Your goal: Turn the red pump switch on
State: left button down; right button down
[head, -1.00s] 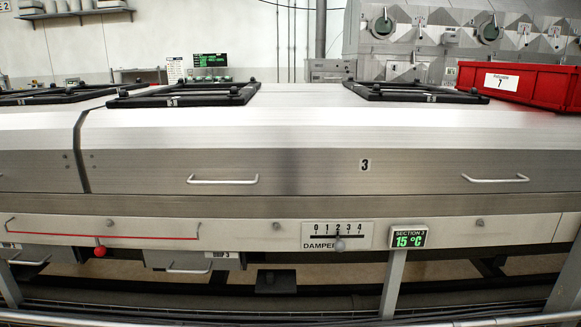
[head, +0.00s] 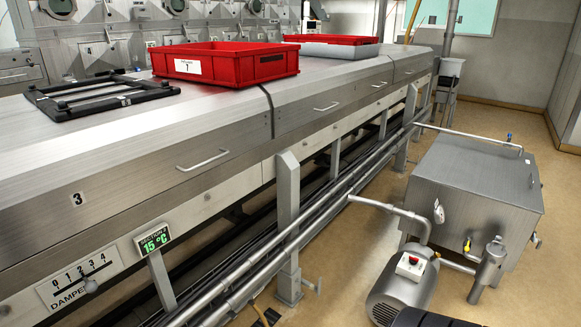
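The pump (head: 398,297) is a grey rounded motor unit standing on the floor at the lower right of the head view. On its top sits a small white switch box (head: 403,271) with the red pump switch (head: 413,260) on it. The switch is too small to tell which way it is set. A dark ribbed shape at the bottom edge hides part of the pump's near side. Neither of my grippers is in view.
A steel tank (head: 480,185) stands behind the pump, with a yellow-handled valve (head: 467,245) and pipework at its front. The long dryer hood (head: 200,150) fills the left, carrying red crates (head: 270,67). Tan floor (head: 545,290) is open at the right.

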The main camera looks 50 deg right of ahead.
aim_at(412, 260)
jog(key=z, duration=2.65)
jog(key=i+l, duration=0.25)
jog(key=i, duration=0.15)
jog(key=i+l+z, duration=0.1)
jog(key=i, duration=0.3)
jog(key=l, duration=0.1)
